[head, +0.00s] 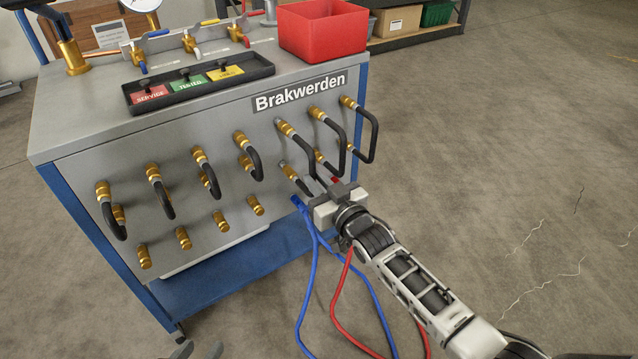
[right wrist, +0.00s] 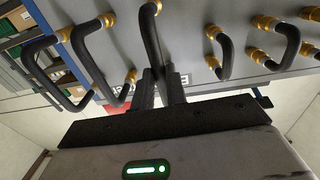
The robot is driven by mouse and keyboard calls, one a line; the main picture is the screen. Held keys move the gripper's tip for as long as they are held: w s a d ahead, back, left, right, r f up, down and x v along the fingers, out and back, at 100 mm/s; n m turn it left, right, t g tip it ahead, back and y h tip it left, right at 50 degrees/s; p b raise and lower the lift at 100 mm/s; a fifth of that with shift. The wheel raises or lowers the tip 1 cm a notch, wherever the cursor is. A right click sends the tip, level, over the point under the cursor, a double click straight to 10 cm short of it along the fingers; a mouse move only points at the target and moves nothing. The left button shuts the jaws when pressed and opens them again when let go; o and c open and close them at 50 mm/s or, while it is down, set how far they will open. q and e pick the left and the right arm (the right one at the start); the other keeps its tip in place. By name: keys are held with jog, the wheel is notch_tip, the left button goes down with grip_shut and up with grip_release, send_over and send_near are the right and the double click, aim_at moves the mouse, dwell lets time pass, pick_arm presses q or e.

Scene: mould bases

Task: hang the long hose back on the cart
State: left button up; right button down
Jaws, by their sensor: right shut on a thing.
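The cart (head: 60,150) is a grey cabinet with a blue frame, labelled "Brakwerden". Its front carries brass fittings, several bearing bent black hoses. My right gripper (head: 335,190) is at the right part of this front. It is shut on a black hose (head: 306,155), which also runs from a brass fitting into the fingers in the right wrist view (right wrist: 153,45). The hose's lower end is partly hidden by the gripper. Blue hoses (head: 312,265) and a red hose (head: 338,300) hang below. My left gripper (head: 198,352) barely shows at the bottom edge, its two fingertips apart.
Other black hoses hang close on both sides, including one just right (head: 343,145). A red bin (head: 322,30), a black tray (head: 200,85) with coloured labels and brass valves stand on top. A shelf with boxes (head: 397,22) is behind. The floor to the right is clear.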

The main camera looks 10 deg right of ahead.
jog(key=shift+w+a, duration=0.1)
jog(key=shift+w, duration=0.15)
jog(key=shift+w+a+b, duration=0.1)
jog(key=shift+w+b, duration=0.15)
jog(key=shift+b, duration=0.05)
jog(key=shift+w+a, duration=0.1)
jog(key=shift+w, duration=0.35)
dwell(0.4)
jog(key=shift+r, duration=0.1)
jog(key=c, duration=1.5)
grip_release()
jog(key=o, duration=0.6)
jog(key=shift+c, duration=0.2)
